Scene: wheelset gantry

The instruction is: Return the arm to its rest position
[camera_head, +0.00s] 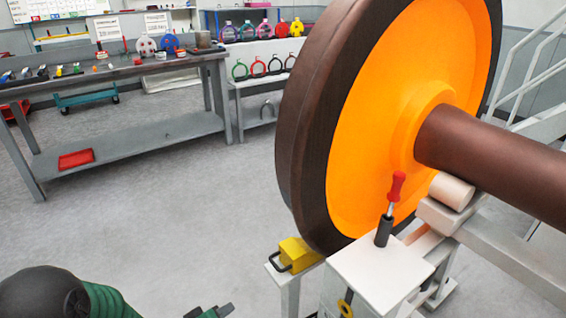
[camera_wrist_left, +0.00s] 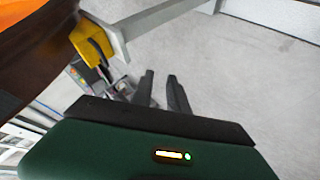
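My left arm comes in at the lower left of the head view. The tip of my left gripper (camera_head: 208,312) shows at the bottom edge, over bare floor and left of the gantry. In the left wrist view the two black fingers of my left gripper (camera_wrist_left: 161,80) are apart, with nothing between them. My right gripper is in neither view.
The large orange and brown wheel (camera_head: 400,110) with its axle (camera_head: 495,165) fills the right. A yellow block (camera_head: 297,254) sits under it, beside a white stand (camera_head: 375,275) holding a red-handled tool (camera_head: 397,187). A workbench (camera_head: 130,70) stands back left; the floor between is clear.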

